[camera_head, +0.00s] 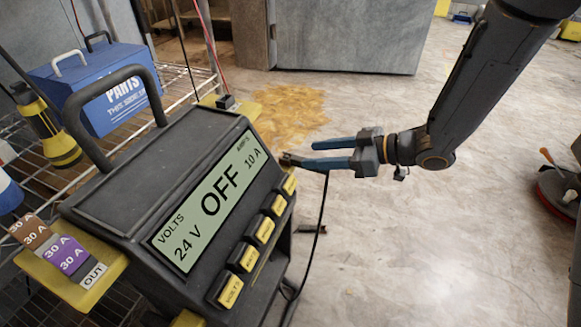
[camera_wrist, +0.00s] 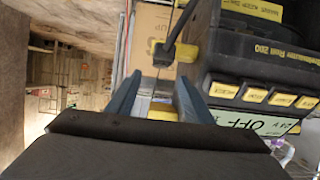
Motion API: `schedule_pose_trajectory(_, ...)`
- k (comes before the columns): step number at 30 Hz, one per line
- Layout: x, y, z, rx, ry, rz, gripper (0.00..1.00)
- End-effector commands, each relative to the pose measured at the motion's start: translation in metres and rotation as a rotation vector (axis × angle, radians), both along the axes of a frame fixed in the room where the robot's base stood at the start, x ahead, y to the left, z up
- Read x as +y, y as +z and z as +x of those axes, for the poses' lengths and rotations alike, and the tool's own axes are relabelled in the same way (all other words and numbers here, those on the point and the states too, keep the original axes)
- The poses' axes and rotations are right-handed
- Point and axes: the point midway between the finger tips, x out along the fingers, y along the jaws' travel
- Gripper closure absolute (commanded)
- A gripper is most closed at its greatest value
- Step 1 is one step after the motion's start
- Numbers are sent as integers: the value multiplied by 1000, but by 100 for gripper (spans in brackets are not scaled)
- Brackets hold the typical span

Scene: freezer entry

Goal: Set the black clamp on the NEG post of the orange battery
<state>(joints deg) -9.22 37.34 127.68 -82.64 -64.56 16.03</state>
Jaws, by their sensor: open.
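My gripper (camera_head: 309,154) has two blue fingers, spread apart, pointing left toward the charger's right edge. It also shows in the wrist view (camera_wrist: 156,90). What looks like the black clamp (camera_head: 298,160), a dark piece with a coppery tip, is at the fingertips in the head view. A black cable hangs from its right end. I cannot tell whether the fingers touch it. In the wrist view a black piece (camera_wrist: 172,50) with a thin cable lies beyond the fingertips, beside the charger. The orange battery and its NEG post are not identifiable in either view.
The black charger (camera_head: 150,150) fills the left foreground; its display (camera_head: 212,200) reads OFF, 24 V, 10 A. A blue parts box (camera_head: 95,85) and a yellow-black flashlight (camera_head: 45,125) are on a wire shelf behind. A yellow-brown floor patch (camera_head: 280,110) lies beyond. Floor to the right is mostly clear.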

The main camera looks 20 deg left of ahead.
Motion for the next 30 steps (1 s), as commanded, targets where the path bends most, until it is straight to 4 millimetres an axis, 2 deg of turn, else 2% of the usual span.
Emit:
schedule_pose_trajectory(21, 67, -33, 7, 0, 6, 3, 53)
schedule_pose_trajectory(30, 70, -32, 7, 1, 4, 3, 53)
